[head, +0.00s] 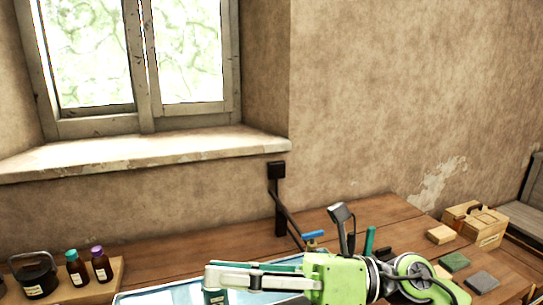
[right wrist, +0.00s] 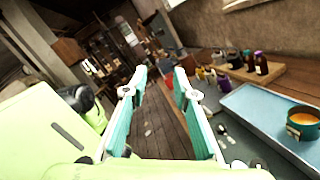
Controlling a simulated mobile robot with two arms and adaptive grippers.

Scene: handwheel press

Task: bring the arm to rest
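My right gripper (head: 213,277) reaches in from the right at the bottom of the head view, low over the table. Its green body and grey finger point to the left. In the right wrist view its two teal-padded fingers (right wrist: 160,77) stand apart with nothing between them; a wooden surface shows through the gap. My left gripper is in neither view.
A pale blue tray (head: 150,298) lies under my right gripper; the right wrist view shows a teal pot (right wrist: 303,122) with orange contents in it. Dark bottles (head: 101,265) stand on a board at left. Wooden boxes (head: 475,222) stand at right.

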